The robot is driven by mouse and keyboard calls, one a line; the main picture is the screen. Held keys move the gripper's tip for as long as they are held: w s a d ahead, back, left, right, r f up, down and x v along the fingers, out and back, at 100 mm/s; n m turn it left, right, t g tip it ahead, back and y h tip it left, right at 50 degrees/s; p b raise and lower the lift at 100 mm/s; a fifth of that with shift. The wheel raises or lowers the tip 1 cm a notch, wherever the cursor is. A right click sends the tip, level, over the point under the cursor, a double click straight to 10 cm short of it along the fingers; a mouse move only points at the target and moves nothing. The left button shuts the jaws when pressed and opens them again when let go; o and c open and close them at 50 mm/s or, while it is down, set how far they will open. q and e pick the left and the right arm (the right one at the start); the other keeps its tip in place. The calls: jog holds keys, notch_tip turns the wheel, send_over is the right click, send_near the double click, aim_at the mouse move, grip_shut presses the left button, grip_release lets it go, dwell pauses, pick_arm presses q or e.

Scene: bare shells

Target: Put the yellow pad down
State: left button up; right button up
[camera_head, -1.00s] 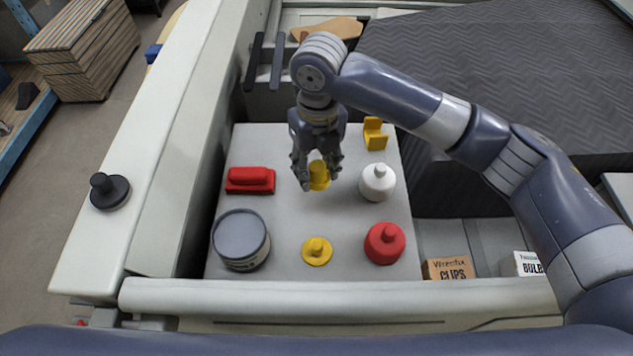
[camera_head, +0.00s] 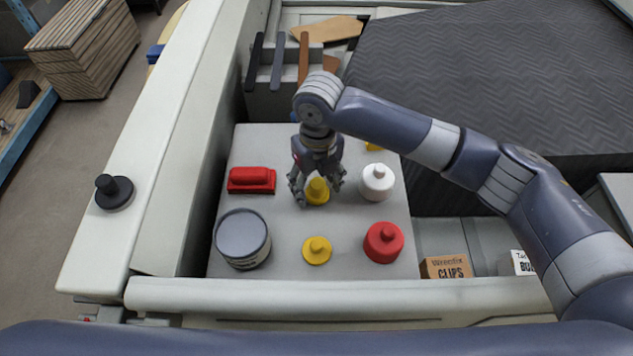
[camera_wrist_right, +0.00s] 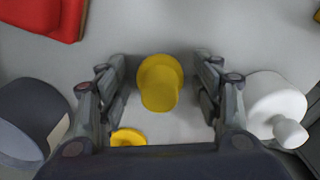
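A yellow pad with a round base and a knob (camera_head: 317,192) stands on the light grey board (camera_head: 285,222), near its middle. My right gripper (camera_head: 317,184) is above it, pointing down, with a finger on each side. In the right wrist view the yellow pad (camera_wrist_right: 159,82) sits between the two spread fingers (camera_wrist_right: 160,90), with a visible gap on both sides. The right gripper is open. A second yellow knobbed piece (camera_head: 317,250) stands nearer the front edge of the board. My left gripper is not in view.
Around the pad are a red block (camera_head: 251,180), a grey-lidded tin (camera_head: 242,238), a white knobbed piece (camera_head: 377,182) and a red knobbed piece (camera_head: 384,242). A clips box (camera_head: 445,267) stands right of the board. Bare board lies between these things.

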aim_at(317, 180)
jog(key=shift+r, duration=0.1)
notch_tip(317, 180, up, 11)
jog(key=b, duration=0.2)
jog(key=shift+w+b, duration=0.1)
jog(key=shift+b, duration=0.25)
jog(key=shift+d+r, duration=0.1)
jog(key=shift+r, duration=0.5)
